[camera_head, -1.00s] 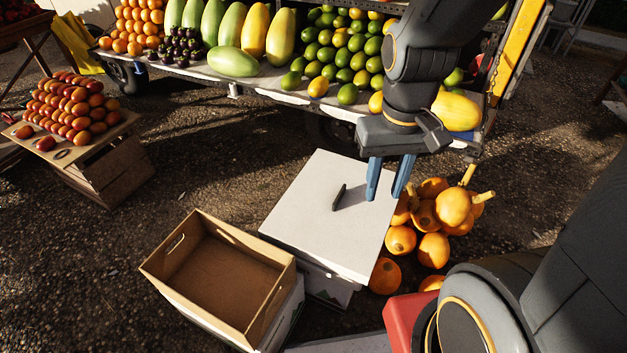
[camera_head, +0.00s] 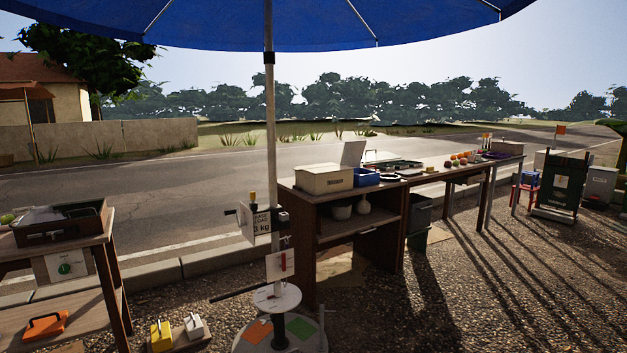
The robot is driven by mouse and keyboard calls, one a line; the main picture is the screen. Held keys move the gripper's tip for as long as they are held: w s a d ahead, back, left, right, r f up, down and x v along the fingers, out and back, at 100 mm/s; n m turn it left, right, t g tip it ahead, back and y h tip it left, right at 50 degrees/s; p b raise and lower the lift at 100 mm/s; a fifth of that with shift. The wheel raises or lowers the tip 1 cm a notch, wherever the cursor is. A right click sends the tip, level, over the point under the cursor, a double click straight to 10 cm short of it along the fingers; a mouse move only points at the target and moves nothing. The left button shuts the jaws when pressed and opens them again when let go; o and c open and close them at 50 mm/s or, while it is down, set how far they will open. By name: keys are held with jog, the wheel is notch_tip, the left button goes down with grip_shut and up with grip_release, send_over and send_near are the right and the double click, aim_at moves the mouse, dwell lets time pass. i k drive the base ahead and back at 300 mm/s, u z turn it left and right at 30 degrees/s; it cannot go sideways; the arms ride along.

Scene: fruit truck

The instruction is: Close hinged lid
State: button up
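A pale panel (camera_head: 353,153) stands upright, tilted slightly, on the wooden counter in the middle of the view. It looks like a raised lid, but I cannot tell which container it is hinged to. A cream box (camera_head: 323,180) with a flat top is just left of it, and a blue bin (camera_head: 366,178) is just below and right of it. My gripper is not in view, so its state is hidden.
The wooden counter (camera_head: 350,228) has open shelves. A parasol pole (camera_head: 271,130) with a round base stands in front of it. A side table (camera_head: 60,240) holds a dark crate at left. Gravel ground is open at front right.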

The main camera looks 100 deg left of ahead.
aim_at(353, 152)
jog(key=u, duration=0.8)
jog(key=k, duration=1.05)
jog(key=u, duration=0.85)
jog(key=i, duration=1.25)
jog(key=u, duration=0.45)
jog(key=i, duration=1.9)
jog(key=u, duration=0.9)
jog(key=i, duration=3.65)
jog(key=u, duration=0.75)
jog(key=i, duration=0.35)
jog(key=z, duration=0.1)
